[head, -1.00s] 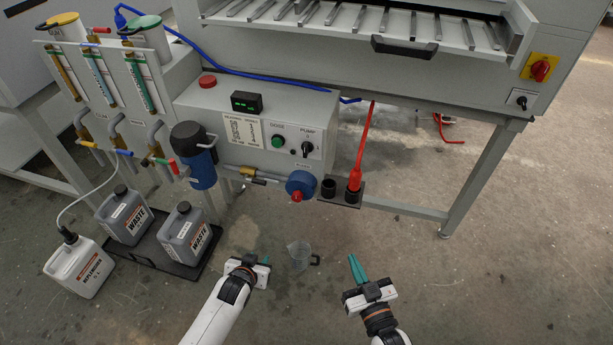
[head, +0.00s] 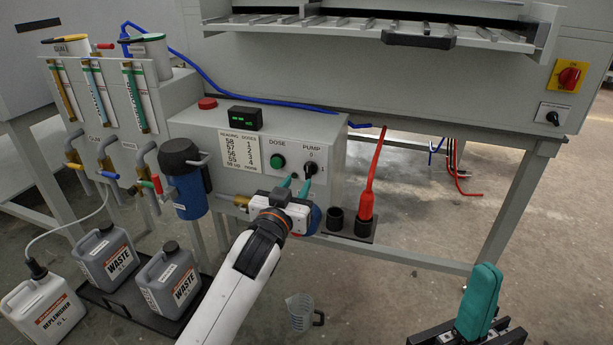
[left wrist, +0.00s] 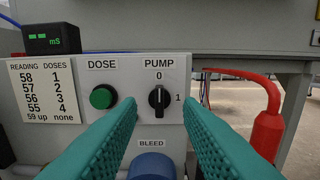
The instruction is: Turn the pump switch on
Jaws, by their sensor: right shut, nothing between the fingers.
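The black pump switch (head: 311,169) is a knob on the front of the grey control box (head: 225,130). In the left wrist view the pump switch (left wrist: 159,98) stands upright, its white mark toward 0, with 1 printed on its right. My left gripper (head: 296,182) is just in front of the panel, below the knob in the head view. Its teal fingers are apart, one on each side of the knob in the left wrist view, with nothing between them; no contact shows. My right gripper (head: 486,272) is shut and empty at the lower right, away from the panel.
The green dose button (left wrist: 104,96) is left of the pump switch, and the blue bleed cap (left wrist: 152,166) is below it. A red-handled tool (head: 369,195) stands in a black holder to the right. A measuring jug (head: 301,313) is on the floor.

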